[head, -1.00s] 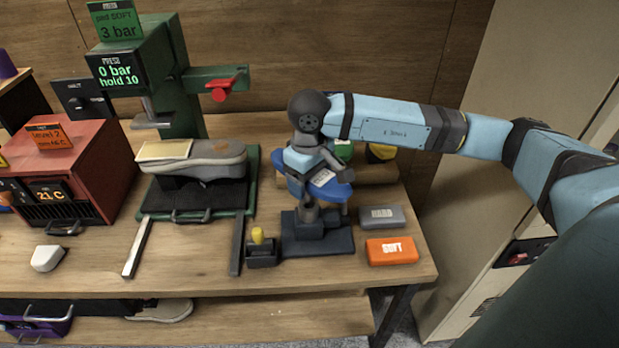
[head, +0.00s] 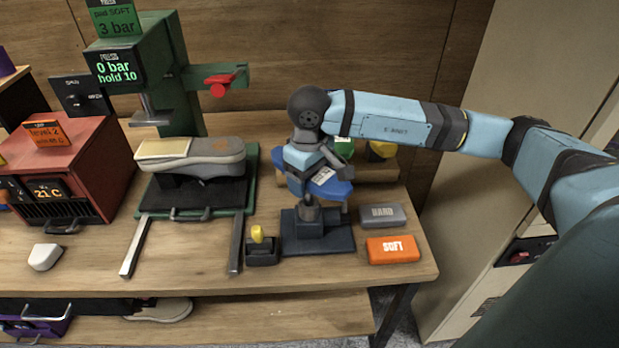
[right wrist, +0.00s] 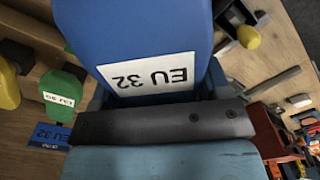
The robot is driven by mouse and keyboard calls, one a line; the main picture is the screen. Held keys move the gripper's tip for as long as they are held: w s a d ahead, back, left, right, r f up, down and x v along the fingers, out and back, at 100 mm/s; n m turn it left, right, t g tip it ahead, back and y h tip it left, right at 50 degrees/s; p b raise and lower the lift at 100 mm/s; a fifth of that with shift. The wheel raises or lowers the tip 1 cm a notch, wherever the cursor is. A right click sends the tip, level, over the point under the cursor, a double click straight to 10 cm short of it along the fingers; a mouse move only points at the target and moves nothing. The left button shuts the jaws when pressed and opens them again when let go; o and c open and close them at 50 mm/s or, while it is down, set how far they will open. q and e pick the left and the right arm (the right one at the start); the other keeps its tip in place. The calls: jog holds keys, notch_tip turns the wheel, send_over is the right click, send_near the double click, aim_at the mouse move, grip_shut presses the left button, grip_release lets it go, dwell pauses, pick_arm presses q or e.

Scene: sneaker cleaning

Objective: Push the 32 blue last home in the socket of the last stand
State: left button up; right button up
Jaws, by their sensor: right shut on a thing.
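The blue last (head: 328,192) sits upside down over the last stand (head: 318,232), a dark post on a flat base. Its white EU 32 label (right wrist: 150,72) faces the right wrist camera. My right gripper (head: 312,165) is shut on the blue last from above; in the right wrist view a dark finger lies across it. The last's lower side meets the top of the stand's post, but the socket is hidden, so I cannot tell how deep it sits. My left gripper is not in view.
A grey HARD block (head: 382,215) and an orange SOFT block (head: 392,250) lie right of the stand. A small dark holder with a yellow knob (head: 262,250) stands left. The green press (head: 170,80) holds a shoe (head: 205,158). Green and yellow lasts lie behind.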

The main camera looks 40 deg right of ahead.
aim_at(309, 199)
dwell(0.7)
jog(key=shift+b, duration=0.45)
jog(key=shift+b, duration=0.35)
dwell(0.4)
jog(key=shift+f+b, duration=0.6)
jog(key=shift+b, duration=0.1)
jog(key=shift+f+b, duration=0.45)
jog(key=shift+f, duration=0.25)
jog(key=shift+f+b, duration=1.3)
jog(key=shift+b, duration=0.25)
jog(key=o, duration=1.3)
